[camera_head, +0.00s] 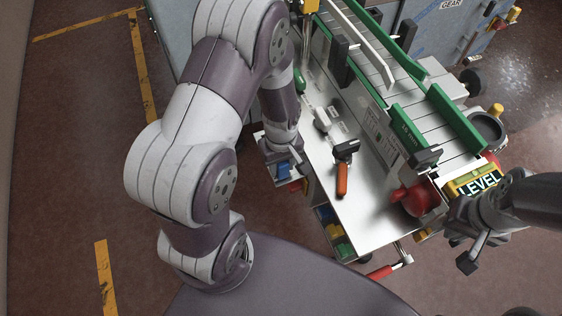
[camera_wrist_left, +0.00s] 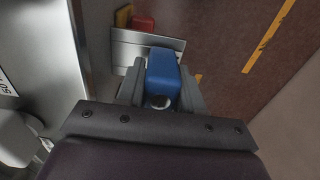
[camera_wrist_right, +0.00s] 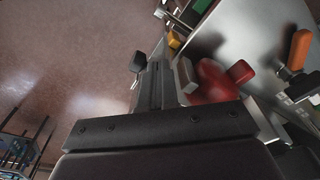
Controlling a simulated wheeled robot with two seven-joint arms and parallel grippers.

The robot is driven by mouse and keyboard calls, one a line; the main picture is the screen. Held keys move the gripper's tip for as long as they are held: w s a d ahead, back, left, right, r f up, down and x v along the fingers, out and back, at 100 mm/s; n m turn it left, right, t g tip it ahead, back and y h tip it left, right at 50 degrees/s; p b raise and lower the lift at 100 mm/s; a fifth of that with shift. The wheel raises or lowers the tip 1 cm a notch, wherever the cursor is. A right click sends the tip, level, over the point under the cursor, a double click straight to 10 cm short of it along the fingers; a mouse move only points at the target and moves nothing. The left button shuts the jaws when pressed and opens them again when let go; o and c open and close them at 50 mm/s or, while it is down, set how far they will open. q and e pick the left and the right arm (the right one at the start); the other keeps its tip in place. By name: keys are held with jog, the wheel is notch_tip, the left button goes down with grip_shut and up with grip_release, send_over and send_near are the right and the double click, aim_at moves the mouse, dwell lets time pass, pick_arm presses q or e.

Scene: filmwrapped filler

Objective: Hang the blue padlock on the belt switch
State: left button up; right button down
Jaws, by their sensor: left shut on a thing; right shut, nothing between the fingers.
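The blue padlock (camera_head: 283,171) is held in my left gripper (camera_head: 286,160), just off the left side of the white table. In the left wrist view the padlock (camera_wrist_left: 162,75) sits between the two fingers, its blue body towards the far end; its shackle is mostly hidden. Just beyond it is a metal plate (camera_wrist_left: 148,48) with a red part and a yellow part behind. I cannot tell for sure whether this is the belt switch. My right gripper (camera_head: 455,222) is shut and empty at the table's right end, beside a red rounded object (camera_head: 417,199).
Coloured bins (camera_head: 335,232) sit below the table's left edge. The floor at left is clear.

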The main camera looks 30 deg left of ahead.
pick_arm(q)
jog(key=shift+f, duration=0.3)
dwell(0.5)
jog(key=o, duration=1.2)
notch_tip(320, 180, up, 13)
jog(key=shift+f, duration=0.15)
